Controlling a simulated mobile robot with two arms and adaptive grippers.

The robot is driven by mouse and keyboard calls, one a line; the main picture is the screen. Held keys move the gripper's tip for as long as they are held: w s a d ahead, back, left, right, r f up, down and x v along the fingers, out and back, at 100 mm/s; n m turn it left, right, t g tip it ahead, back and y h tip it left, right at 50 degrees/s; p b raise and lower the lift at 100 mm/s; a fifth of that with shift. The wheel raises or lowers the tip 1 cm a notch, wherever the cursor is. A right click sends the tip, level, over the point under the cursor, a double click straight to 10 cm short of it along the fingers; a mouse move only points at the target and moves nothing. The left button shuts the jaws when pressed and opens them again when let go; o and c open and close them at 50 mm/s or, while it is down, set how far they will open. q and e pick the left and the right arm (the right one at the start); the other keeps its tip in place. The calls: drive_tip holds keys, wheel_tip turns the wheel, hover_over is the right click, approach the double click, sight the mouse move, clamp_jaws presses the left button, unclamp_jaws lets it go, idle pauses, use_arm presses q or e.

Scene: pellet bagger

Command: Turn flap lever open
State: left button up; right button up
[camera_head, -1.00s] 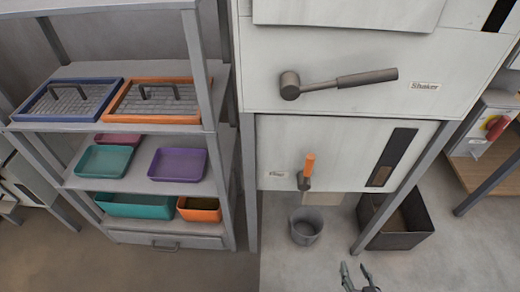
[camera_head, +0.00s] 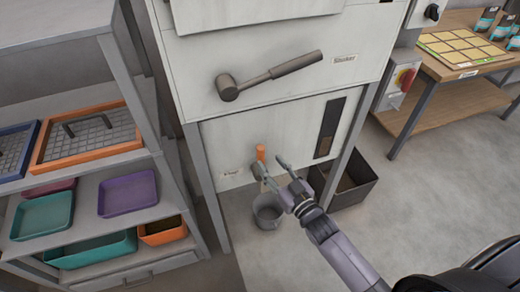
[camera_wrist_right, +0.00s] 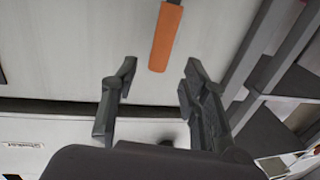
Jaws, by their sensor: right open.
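The flap lever has an orange handle (camera_head: 261,153) and sits low on the front of the white machine. In the right wrist view the orange handle (camera_wrist_right: 166,38) shows at the top, just beyond the fingertips. My right gripper (camera_head: 268,166) is open and empty, close to the lever in the head view. In the right wrist view its two fingers (camera_wrist_right: 160,75) are spread apart, with the handle ahead of the gap and not between them. The lever's pivot is partly covered by my gripper in the head view. My left gripper is not in view.
The shaker lever (camera_head: 268,74) is on the panel above. A grey bucket (camera_head: 268,212) stands on the floor below, and a dark bin (camera_head: 350,185) is to the right. A shelf rack with trays (camera_head: 128,193) is at left, a wooden table (camera_head: 450,72) at right.

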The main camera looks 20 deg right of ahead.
sight(263, 155)
drive_tip(key=x, duration=0.7)
drive_tip(key=shift+c, duration=0.5)
clamp_jaws()
idle(0.3)
